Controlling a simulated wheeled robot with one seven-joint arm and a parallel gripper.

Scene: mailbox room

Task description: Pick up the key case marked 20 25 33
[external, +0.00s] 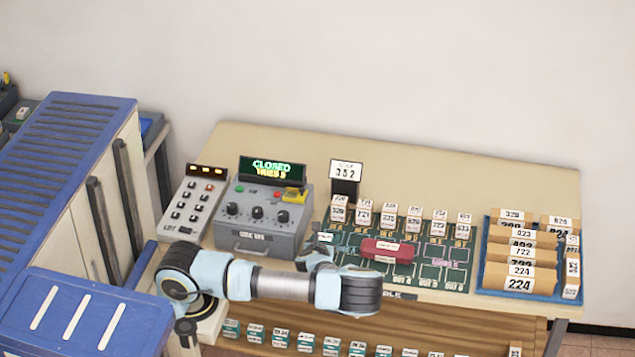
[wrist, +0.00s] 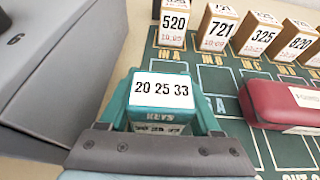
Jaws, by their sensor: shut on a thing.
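The key case marked 20 25 33 (wrist: 164,90) is teal with a white label on top, upright in the middle of the wrist view. My gripper (wrist: 165,110) is shut on it, with the grey gripper body in front. In the external view my gripper (external: 318,252) is at the left edge of the green board, and the small white label of the case (external: 325,237) shows beside it. The lower part of the case is mostly hidden. I cannot tell whether it touches the surface.
A red case (wrist: 285,104) lies on the green board (external: 440,275), right of my gripper. Several numbered boxes (wrist: 219,30) stand behind. A grey control box (external: 258,215) is close on the left. A blue tray of parcels (external: 484,268) stands right. Several teal cases (external: 281,337) sit on the shelf below.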

